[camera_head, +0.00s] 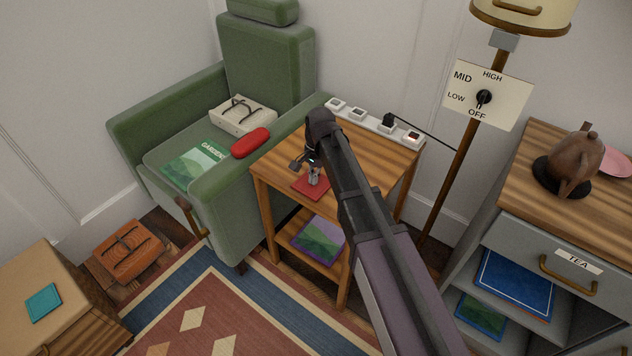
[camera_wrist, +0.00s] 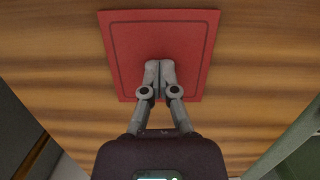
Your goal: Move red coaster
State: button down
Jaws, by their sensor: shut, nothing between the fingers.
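The red coaster (camera_head: 309,188) lies flat on the small wooden side table (camera_head: 281,162), near its front left edge. In the wrist view the coaster (camera_wrist: 188,32) is a red square with a thin dark border line. My gripper (camera_head: 313,182) points down over the coaster, with its fingers together and nothing between them. In the wrist view the fingertips of my gripper (camera_wrist: 160,66) overlap the lower middle of the coaster. I cannot tell whether they touch it. My arm hides part of the table top.
A power strip (camera_head: 373,123) runs along the table's back edge. A green armchair (camera_head: 221,198) stands close on the left, with a red case (camera_head: 250,142) on its arm side. A lamp pole (camera_head: 465,165) and a grey cabinet (camera_head: 520,236) stand right. A teal coaster (camera_head: 43,303) lies far left.

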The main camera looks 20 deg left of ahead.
jog(key=w+d, duration=0.1)
jog(key=w, duration=0.3)
jog(key=w+d, duration=0.1)
jog(key=w, duration=0.2)
jog(key=w+d, duration=0.1)
jog(key=w, duration=0.3)
jog(key=shift+w+d+f, duration=0.1)
jog(key=shift+w+d, duration=0.05)
jog(key=shift+w, duration=0.2)
jog(key=shift+r+p, duration=0.55)
jog(key=shift+p, duration=0.2)
jog(key=shift+r, duration=0.15)
jog(key=shift+r, duration=0.15)
